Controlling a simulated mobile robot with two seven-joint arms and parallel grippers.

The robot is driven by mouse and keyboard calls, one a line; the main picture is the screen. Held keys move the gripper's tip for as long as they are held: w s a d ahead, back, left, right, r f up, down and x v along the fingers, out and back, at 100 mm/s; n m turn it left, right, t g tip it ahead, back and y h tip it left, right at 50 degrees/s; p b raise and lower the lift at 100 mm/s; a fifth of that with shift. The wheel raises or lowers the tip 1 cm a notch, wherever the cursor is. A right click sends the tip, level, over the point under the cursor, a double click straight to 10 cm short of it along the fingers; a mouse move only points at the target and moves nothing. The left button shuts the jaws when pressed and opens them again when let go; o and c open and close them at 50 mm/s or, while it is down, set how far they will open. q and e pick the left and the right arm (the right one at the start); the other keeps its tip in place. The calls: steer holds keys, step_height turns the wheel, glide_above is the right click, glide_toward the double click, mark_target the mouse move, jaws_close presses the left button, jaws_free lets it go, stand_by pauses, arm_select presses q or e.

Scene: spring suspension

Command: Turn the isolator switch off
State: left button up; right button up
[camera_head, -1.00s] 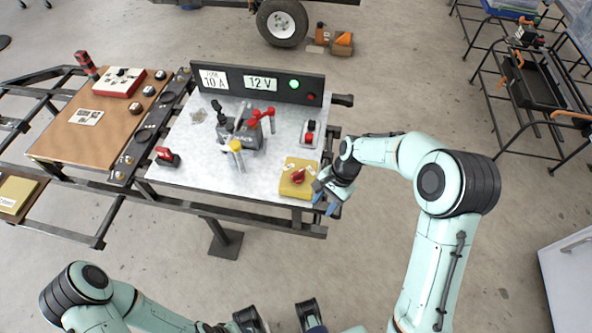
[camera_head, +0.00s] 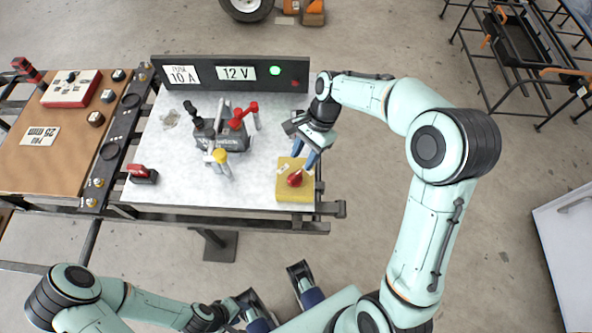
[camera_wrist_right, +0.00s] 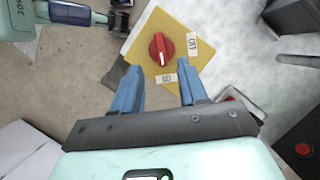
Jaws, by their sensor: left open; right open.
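The isolator switch is a yellow box (camera_head: 295,192) with a red knob (camera_head: 295,179), at the front right of the metal bench top. In the right wrist view the red knob (camera_wrist_right: 162,49) has its grip running up and down the picture. One pale label (camera_wrist_right: 192,46) lies right of it and another (camera_wrist_right: 167,78) below it. My right gripper (camera_head: 304,157) is open and empty, just behind and above the knob, apart from it. Its two blue fingertips (camera_wrist_right: 160,68) straddle the lower label in the wrist view. My left gripper (camera_head: 277,285) is open and empty, low in front of the bench.
A dark panel (camera_head: 205,74) with a lit green lamp stands along the bench's back. A red-topped switch (camera_head: 143,173) is at the front left. A wooden panel (camera_head: 42,142) lies further left.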

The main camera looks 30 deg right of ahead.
mark_target(295, 175)
steer(key=b+x, duration=0.1)
steer(key=x, duration=0.6)
steer(key=shift+w, duration=0.1)
steer(key=shift+r, duration=0.1)
jaws_close()
